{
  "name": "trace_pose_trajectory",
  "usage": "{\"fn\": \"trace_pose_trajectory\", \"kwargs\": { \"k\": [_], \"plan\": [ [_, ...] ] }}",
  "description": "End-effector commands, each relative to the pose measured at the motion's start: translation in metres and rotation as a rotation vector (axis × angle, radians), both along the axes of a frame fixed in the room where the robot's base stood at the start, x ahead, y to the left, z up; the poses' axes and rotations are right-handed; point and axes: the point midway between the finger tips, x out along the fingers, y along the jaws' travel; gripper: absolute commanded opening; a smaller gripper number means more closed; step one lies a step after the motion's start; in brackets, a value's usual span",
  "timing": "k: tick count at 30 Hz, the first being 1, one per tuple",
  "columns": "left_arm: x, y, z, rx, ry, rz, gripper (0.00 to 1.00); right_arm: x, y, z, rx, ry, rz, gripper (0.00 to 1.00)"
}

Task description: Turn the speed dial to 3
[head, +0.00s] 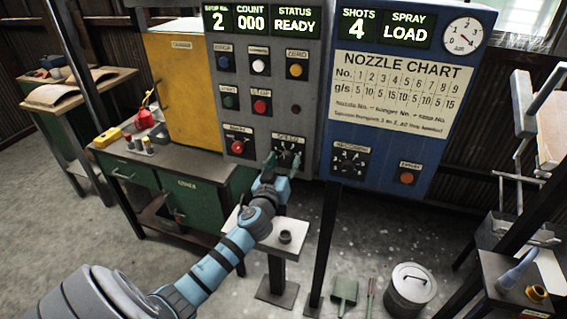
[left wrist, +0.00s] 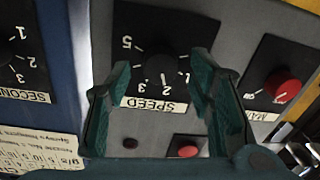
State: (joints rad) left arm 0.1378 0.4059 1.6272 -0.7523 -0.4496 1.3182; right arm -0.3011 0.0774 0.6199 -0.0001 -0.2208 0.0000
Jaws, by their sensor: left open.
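The speed dial (head: 289,151) is a dark round knob on a black plate, low on the grey control panel. In the left wrist view the picture is upside down, and the dial's knob (left wrist: 161,70) shows with a SPEED label and the numbers 5, 3 and 2 legible around it. Which number it points to I cannot tell. My left gripper (head: 276,167) is in front of the dial. In the left wrist view its green fingers (left wrist: 161,76) are open, one on each side of the knob, with gaps showing. The right gripper is not in view.
A red main switch (head: 238,147) sits beside the dial on the panel. A red stop button (head: 261,107) is above. The blue panel with a seconds dial (head: 350,159) stands to the right. A small pedestal (head: 268,240) stands below my left forearm.

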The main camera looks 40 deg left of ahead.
Motion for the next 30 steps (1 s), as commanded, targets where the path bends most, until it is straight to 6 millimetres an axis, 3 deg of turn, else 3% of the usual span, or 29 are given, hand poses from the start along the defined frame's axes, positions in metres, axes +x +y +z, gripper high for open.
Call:
{"fn": "trace_pose_trajectory", "kwargs": {
  "k": [3,12,23,30],
  "plan": [
    [-0.0003,-0.0002,-0.0003,0.0,0.0,0.0,0.45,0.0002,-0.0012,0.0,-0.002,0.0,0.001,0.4],
    [-0.0006,-0.0002,-0.0004,0.0,0.001,0.0,0.0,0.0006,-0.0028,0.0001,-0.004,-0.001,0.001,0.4],
    [-0.0006,-0.0003,-0.0013,0.051,0.019,0.0,0.0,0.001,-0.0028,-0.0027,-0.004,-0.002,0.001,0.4],
    [-0.0004,-0.0005,-0.0021,0.188,0.066,0.0,0.0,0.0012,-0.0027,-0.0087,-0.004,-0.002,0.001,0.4]
  ]
}}
